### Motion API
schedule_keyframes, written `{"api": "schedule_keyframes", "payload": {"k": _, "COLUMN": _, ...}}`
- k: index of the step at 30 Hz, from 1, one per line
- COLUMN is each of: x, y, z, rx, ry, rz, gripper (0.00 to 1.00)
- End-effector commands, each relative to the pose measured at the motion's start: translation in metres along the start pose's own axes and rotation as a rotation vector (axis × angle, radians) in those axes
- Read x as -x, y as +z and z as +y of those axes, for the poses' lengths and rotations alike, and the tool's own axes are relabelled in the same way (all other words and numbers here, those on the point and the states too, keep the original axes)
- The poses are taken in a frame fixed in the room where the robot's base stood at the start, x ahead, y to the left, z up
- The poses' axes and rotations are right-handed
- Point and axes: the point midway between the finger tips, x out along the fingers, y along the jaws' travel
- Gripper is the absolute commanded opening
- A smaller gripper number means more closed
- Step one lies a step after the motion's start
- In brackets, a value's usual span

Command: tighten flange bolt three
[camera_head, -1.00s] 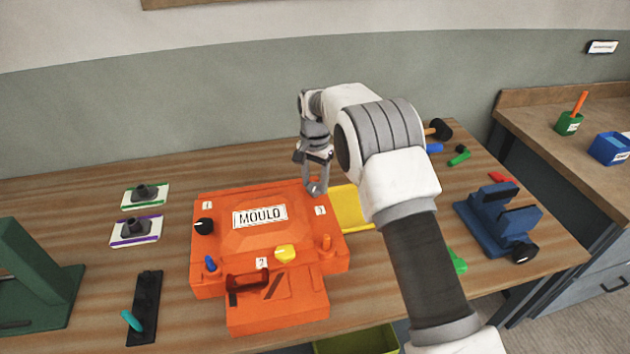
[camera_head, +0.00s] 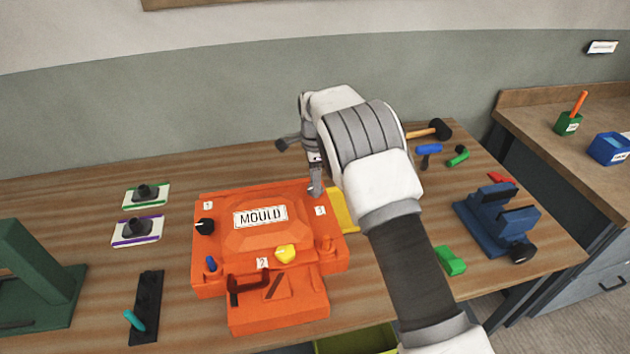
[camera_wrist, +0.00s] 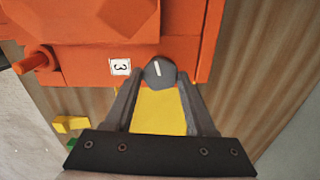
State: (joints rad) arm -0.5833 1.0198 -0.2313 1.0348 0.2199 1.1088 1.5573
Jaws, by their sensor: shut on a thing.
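The orange mould (camera_head: 225,240) lies on the bench with a MOULD plate and labels 1, 2 and 3. Flange bolt three is a grey round knob with a white line (camera_wrist: 160,70), beside label 3 (camera_wrist: 120,67) at the mould's corner in the wrist view. My gripper (camera_head: 317,192) points down at that corner, its fingers on both sides of the knob, shut on it. In the head view the gripper mostly hides the knob. Bolt one is a black knob (camera_head: 205,226); bolt two is a yellow knob (camera_head: 286,254).
An orange peg (camera_head: 326,243) stands up on the mould near its right side. A yellow sheet (camera_head: 344,212) lies beside the mould. A blue vise-like fixture (camera_head: 495,220), a green block (camera_head: 450,261) and a hammer (camera_head: 440,130) are to the right. A green stand (camera_head: 35,270) is left.

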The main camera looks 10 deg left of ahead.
Motion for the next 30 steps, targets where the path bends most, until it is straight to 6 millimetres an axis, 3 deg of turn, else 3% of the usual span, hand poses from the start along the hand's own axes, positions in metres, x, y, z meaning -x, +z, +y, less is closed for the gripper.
{"api": "schedule_keyframes", "payload": {"k": 9, "x": 0.0006, "y": 0.0, "z": -0.0005, "rx": -0.119, "ry": -0.002, "rz": 0.0, "gripper": 0.0}}
{"api": "schedule_keyframes", "payload": {"k": 25, "x": 0.0004, "y": 0.0, "z": -0.0005, "rx": -0.14, "ry": -0.002, "rz": 0.0, "gripper": 0.0}}
{"api": "schedule_keyframes", "payload": {"k": 26, "x": 0.0004, "y": -0.0001, "z": -0.0005, "rx": -0.14, "ry": -0.001, "rz": 0.0, "gripper": 0.59}}
{"api": "schedule_keyframes", "payload": {"k": 30, "x": 0.0003, "y": -0.0001, "z": -0.0004, "rx": -0.14, "ry": -0.001, "rz": 0.0, "gripper": 0.85}}
